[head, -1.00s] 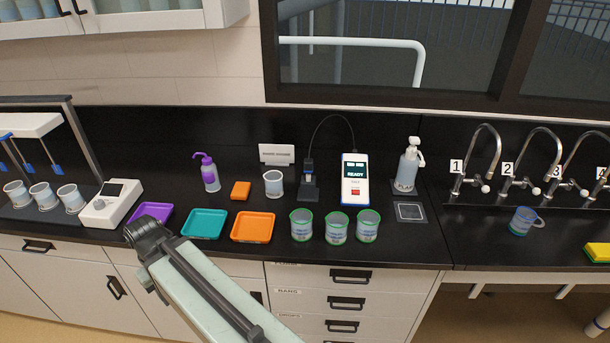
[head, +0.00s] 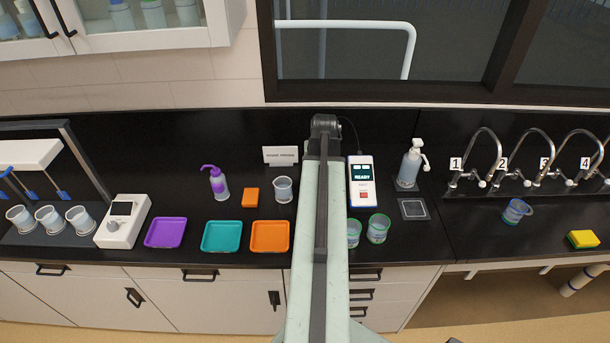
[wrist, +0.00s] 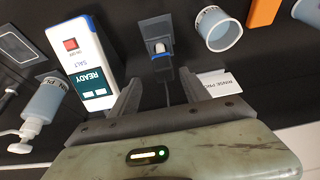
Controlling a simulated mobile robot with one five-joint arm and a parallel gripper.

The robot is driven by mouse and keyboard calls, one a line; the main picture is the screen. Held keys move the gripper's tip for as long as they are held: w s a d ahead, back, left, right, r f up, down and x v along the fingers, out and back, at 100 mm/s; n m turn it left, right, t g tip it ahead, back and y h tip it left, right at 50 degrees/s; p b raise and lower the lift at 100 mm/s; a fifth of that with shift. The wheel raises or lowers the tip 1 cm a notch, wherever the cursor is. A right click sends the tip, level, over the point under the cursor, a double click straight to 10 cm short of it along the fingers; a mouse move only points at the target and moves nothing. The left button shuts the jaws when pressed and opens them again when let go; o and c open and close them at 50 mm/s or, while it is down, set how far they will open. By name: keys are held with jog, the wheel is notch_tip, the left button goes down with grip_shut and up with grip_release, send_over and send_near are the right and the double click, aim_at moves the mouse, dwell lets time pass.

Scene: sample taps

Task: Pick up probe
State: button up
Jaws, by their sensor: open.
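The probe (wrist: 160,48) sits in its dark stand (wrist: 155,28) in the wrist view, just beyond my fingertips. The meter (wrist: 84,60), a white and blue box reading READY and SALT, lies beside it; it also shows in the head view (head: 361,183). A thin cable (wrist: 167,95) runs between my fingers. My gripper (wrist: 160,78) is open, its two fingers spread on either side of the line to the probe, with nothing between them but the cable in view. In the head view my arm hides the probe and its stand.
A clear cup (wrist: 217,30) stands near the stand, with a white sign (wrist: 218,83) close by. A pump bottle (head: 410,166) is right of the meter. Green-rimmed cups (head: 379,228) stand at the counter front beside my arm. Orange tray (head: 270,237) is to the left.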

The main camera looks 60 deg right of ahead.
jog(key=shift+b+x, duration=1.3)
jog(key=shift+x, duration=0.6)
jog(key=shift+w+a+f, duration=0.1)
jog(key=shift+w+a, duration=0.05)
jog(key=shift+w, duration=0.05)
jog(key=b+x, duration=0.5)
jog(key=shift+w+f, duration=0.1)
jog(key=shift+f, duration=0.05)
jog(key=shift+a, duration=0.1)
grip_shut()
